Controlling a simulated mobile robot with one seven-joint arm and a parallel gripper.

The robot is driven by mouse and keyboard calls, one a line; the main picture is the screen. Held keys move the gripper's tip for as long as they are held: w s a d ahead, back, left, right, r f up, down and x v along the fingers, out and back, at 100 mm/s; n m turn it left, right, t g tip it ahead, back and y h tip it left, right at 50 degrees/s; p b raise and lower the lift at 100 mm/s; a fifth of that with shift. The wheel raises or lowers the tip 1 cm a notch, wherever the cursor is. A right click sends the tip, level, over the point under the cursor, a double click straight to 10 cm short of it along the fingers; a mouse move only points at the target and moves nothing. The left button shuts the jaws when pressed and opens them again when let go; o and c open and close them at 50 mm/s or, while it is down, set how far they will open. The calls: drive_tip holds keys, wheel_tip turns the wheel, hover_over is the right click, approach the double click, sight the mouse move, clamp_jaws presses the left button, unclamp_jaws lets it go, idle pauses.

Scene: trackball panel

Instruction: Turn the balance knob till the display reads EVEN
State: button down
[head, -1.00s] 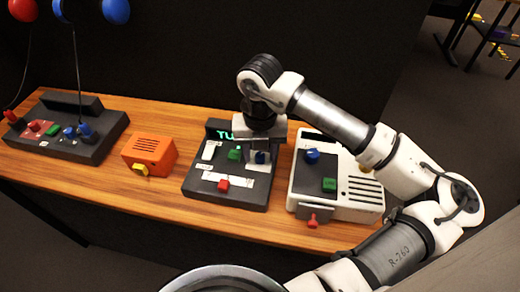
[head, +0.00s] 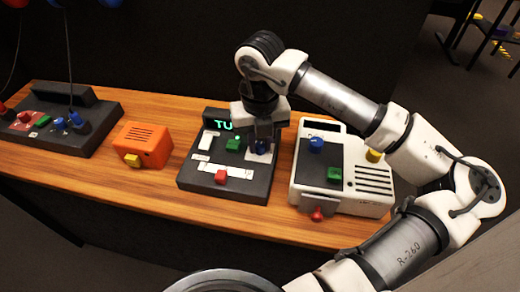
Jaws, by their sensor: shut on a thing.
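The dark panel (head: 200,178) lies on the wooden bench in the middle of the head view. A blue knob (head: 263,148) sits at its right side; I take it as the balance knob, but its label is too small to read. My gripper (head: 263,143) points down over it and is shut on it. The display (head: 222,125) at the panel's back edge shows green letters that start with "TU"; my gripper hides the rest. A green button (head: 233,145) and a red slider (head: 221,177) are also on the panel.
A white device (head: 345,200) with blue, green, yellow and red controls stands close on the right. An orange box (head: 145,143) stands to the left, and another dark control panel (head: 70,140) is at the far left. Bare bench (head: 120,190) shows in front.

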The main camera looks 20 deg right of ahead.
sight(260, 145)
drive_tip(key=shift+n+b, duration=0.65)
drive_tip(key=shift+n, duration=0.05)
drive_tip(key=c, duration=1.3)
unclamp_jaws()
drive_tip(key=shift+o, duration=0.2)
drive_tip(key=shift+r, duration=0.15)
wheel_tip(260, 145, up, 14)
drive_tip(key=shift+f, duration=0.2)
